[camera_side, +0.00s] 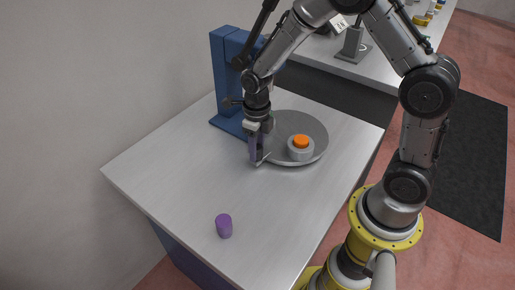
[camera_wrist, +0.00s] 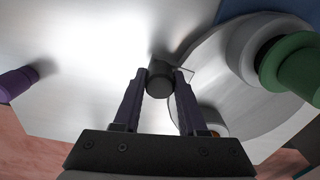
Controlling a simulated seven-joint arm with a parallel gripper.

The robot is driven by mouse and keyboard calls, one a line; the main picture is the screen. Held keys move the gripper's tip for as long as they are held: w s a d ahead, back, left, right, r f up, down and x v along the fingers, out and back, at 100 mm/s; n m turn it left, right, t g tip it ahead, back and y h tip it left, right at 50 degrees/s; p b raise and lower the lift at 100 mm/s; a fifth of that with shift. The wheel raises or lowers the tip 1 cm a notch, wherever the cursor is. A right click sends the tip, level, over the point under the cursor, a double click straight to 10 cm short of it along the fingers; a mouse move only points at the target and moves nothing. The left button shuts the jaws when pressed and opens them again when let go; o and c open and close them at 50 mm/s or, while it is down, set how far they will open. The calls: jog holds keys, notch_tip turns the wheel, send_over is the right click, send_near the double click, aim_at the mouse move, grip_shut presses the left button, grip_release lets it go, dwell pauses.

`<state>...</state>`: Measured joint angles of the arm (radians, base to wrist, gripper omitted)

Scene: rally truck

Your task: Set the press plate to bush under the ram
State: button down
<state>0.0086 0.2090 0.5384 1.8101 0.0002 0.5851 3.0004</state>
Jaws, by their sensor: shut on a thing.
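The round grey press plate (camera_side: 305,125) lies on the table in front of the blue press (camera_side: 225,75); its edge also shows in the wrist view (camera_wrist: 205,75). On it a grey ring (camera_side: 301,153) holds an orange piece (camera_side: 300,141). In the wrist view a green cylinder (camera_wrist: 292,70) stands by another pale ring (camera_wrist: 262,42); the arm hides this in the side view. My gripper (camera_side: 259,158) is at the plate's near left edge, shut on a dark round knob (camera_wrist: 159,80) there. The ram is largely hidden behind my arm.
A purple cylinder (camera_side: 223,226) stands alone on the near part of the table (camera_side: 170,180); it is at the far left in the wrist view (camera_wrist: 16,84). The table left of the plate is clear. A bench (camera_side: 385,65) stands behind.

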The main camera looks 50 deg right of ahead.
jog(key=shift+w+r, duration=0.15)
jog(key=shift+c, duration=2.3)
grip_release()
notch_tip(320, 180, up, 14)
jog(key=shift+c, duration=0.3)
